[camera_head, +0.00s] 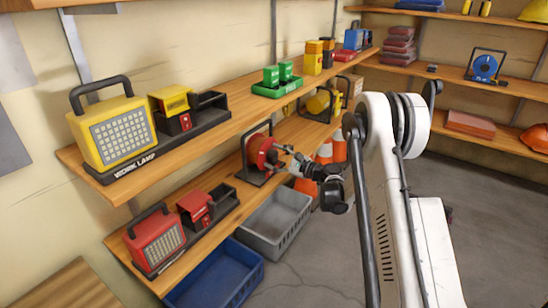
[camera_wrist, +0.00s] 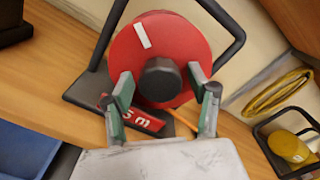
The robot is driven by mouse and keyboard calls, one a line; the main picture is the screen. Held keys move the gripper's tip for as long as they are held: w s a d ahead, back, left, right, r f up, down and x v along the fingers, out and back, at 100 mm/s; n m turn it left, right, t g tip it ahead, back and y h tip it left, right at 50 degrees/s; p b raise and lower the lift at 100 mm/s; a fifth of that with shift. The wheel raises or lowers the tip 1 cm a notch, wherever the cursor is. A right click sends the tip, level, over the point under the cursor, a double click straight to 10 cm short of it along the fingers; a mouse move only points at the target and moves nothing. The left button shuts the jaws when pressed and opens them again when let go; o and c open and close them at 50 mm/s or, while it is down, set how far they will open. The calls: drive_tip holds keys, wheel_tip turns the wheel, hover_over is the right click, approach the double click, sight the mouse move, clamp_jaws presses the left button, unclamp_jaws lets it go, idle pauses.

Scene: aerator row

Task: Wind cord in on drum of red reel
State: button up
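The red reel (camera_head: 259,152) stands in a dark frame on the lower wooden shelf. In the wrist view its red drum face (camera_wrist: 191,42) has a white mark near the top and a dark round hub (camera_wrist: 160,79) at the centre. A red label (camera_wrist: 135,113) reading "5 m" is on its base. A thin orange cord (camera_wrist: 184,121) runs from below the drum to the lower right. My gripper (camera_wrist: 163,80) is open, with one finger on each side of the hub. I cannot tell whether the fingers touch it. My gripper (camera_head: 284,149) also faces the reel in the head view.
A yellow coil (camera_wrist: 278,91) and a yellow reel (camera_head: 318,102) are to the right. A red work lamp (camera_head: 157,242) stands left on the same shelf. The upper shelf (camera_head: 215,131) overhangs. Grey (camera_head: 283,240) and blue (camera_head: 215,283) crates sit below.

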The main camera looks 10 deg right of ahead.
drive_tip(key=v, duration=1.2)
idle(0.5)
drive_tip(key=s+a+r+n+g+h, duration=0.5)
drive_tip(key=s+a+r+n, duration=0.5)
drive_tip(key=s+r, duration=0.5)
drive_tip(key=s+d+n+g+h, duration=0.15)
drive_tip(key=s+n+h, duration=0.6)
drive_tip(key=s, duration=1.95)
wheel_tip(320, 180, up, 19)
drive_tip(key=p, duration=1.8)
drive_tip(key=shift+d+f+n, duration=0.15)
drive_tip(key=shift+d+n, duration=0.05)
drive_tip(key=shift+n, duration=0.25)
